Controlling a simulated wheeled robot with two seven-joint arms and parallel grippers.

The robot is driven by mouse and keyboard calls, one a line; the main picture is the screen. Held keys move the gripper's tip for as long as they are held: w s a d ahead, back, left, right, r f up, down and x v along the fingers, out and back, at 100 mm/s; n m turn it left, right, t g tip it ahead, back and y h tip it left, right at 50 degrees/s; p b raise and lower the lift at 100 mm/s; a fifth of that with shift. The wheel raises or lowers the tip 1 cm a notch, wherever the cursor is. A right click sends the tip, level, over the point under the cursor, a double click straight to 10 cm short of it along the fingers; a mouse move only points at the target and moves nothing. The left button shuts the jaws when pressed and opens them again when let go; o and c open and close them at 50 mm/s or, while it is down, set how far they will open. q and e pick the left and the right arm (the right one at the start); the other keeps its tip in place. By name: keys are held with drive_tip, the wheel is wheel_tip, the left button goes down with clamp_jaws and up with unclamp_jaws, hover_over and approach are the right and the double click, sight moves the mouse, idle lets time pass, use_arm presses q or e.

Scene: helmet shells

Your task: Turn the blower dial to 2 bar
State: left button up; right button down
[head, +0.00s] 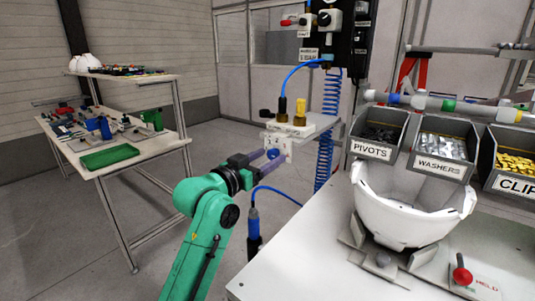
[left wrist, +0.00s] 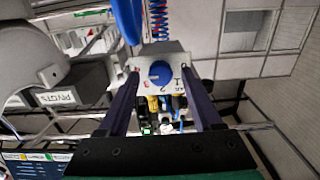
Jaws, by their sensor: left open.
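The blower dial is a round blue knob (head: 272,154) on the front of a small white block (head: 287,150) below a white shelf. My left gripper (head: 266,157) reaches from the green arm toward the knob. Its dark fingers are open, one on each side of the knob in the left wrist view (left wrist: 159,80). I cannot tell whether they touch it. The knob's pointer setting cannot be read. My right gripper is not in view.
Brass fittings (head: 300,112) stand on the shelf above the dial. A coiled blue hose (head: 325,145) hangs beside it. A white helmet shell (head: 405,212) rests in a cradle on the right-hand table, before bins of pivots, washers and clips. Floor left of my arm is clear.

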use_arm(q)
drive_tip(key=shift+w+d, duration=0.1)
drive_tip(key=shift+w, duration=0.1)
clamp_jaws()
